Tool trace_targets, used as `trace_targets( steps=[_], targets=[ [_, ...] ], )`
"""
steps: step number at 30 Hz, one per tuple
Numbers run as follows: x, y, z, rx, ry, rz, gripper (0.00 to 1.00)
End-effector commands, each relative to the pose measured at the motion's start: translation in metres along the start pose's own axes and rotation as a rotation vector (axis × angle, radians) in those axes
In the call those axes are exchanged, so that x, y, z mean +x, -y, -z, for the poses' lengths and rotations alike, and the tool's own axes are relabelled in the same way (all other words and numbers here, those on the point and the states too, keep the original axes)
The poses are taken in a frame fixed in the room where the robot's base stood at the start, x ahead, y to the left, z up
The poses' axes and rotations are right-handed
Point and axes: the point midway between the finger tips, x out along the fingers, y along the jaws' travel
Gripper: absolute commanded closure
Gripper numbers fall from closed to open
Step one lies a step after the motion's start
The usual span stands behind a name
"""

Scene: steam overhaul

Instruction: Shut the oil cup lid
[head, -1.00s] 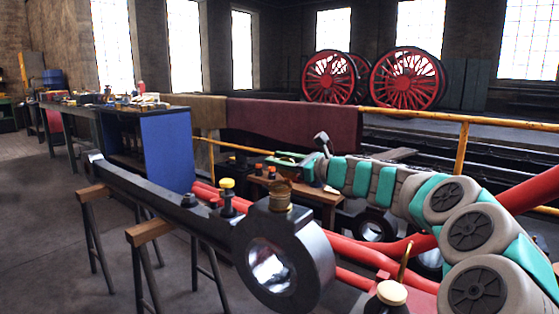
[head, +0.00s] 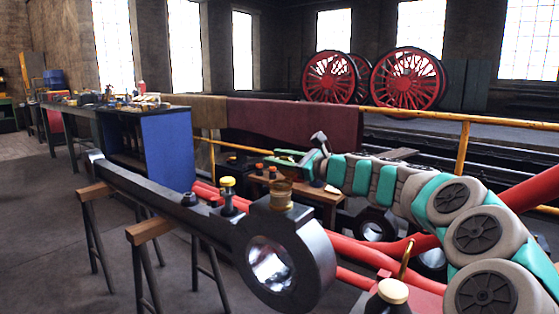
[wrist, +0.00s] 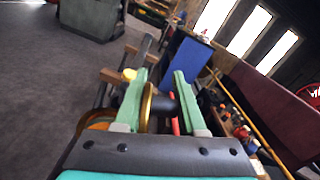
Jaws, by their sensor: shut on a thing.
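The oil cup (head: 281,196) is a small brass cylinder on top of the dark round rod end in the head view. My gripper (head: 288,159) shows just above and behind it, with green fingers pointing left. In the wrist view my gripper (wrist: 160,100) has a thin brass disc, seen edge-on, between its fingers; it looks like the lid (wrist: 147,107). A dark stub beside the disc reaches towards the right finger. An orange-brown round rim, likely the cup (wrist: 96,120), is partly hidden behind the left finger. The lid's contact with the cup is hidden.
A yellow-capped fitting (head: 227,184) stands on the rod left of the cup. Another brass-topped cup (head: 393,291) is at bottom right. Wooden trestles (head: 149,231) bear the rod. A small wooden bench (head: 318,191) and red rods lie behind.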

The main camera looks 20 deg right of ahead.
Motion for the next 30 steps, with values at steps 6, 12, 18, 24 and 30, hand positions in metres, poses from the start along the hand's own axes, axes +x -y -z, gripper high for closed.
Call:
trace_targets(
  steps=[6, 12, 18, 24, 30],
  targets=[
    [-0.001, -0.006, -0.001, -0.117, 0.003, 0.003, 1.00],
    [0.000, -0.013, -0.001, -0.251, 0.003, 0.001, 1.00],
    [-0.001, -0.021, -0.002, -0.392, 0.004, 0.001, 1.00],
    [-0.001, -0.028, -0.001, -0.526, 0.003, 0.002, 1.00],
    [0.000, -0.033, 0.001, -0.641, 0.002, 0.001, 1.00]
  ],
)
